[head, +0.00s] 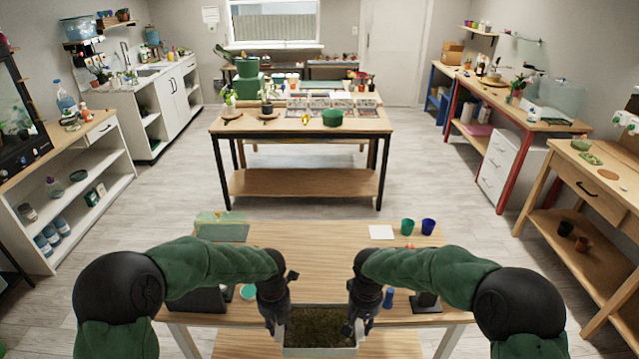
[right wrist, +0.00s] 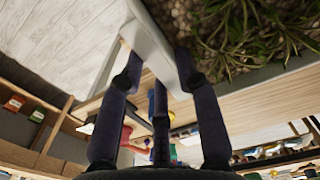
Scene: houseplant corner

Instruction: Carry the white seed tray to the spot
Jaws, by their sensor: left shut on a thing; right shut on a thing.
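The white seed tray (head: 320,351), filled with soil and green growth, is at the bottom middle of the head view, at the table's near edge. My left gripper (head: 281,322) is shut on its left side. My right gripper (head: 352,324) is shut on its right side. In the right wrist view, the fingers of my right gripper (right wrist: 158,64) straddle the tray's white wall (right wrist: 150,35). A flat white square (head: 381,232) lies at the back right of the near table; I cannot tell whether it is the spot. The tray's underside is hidden.
The near table (head: 310,250) has clear wood in its middle. A green cup (head: 407,227) and a blue cup (head: 428,227) stand at its back right. A green mat (head: 222,232) lies back left. A blue object (head: 388,298) stands just right of my right gripper.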

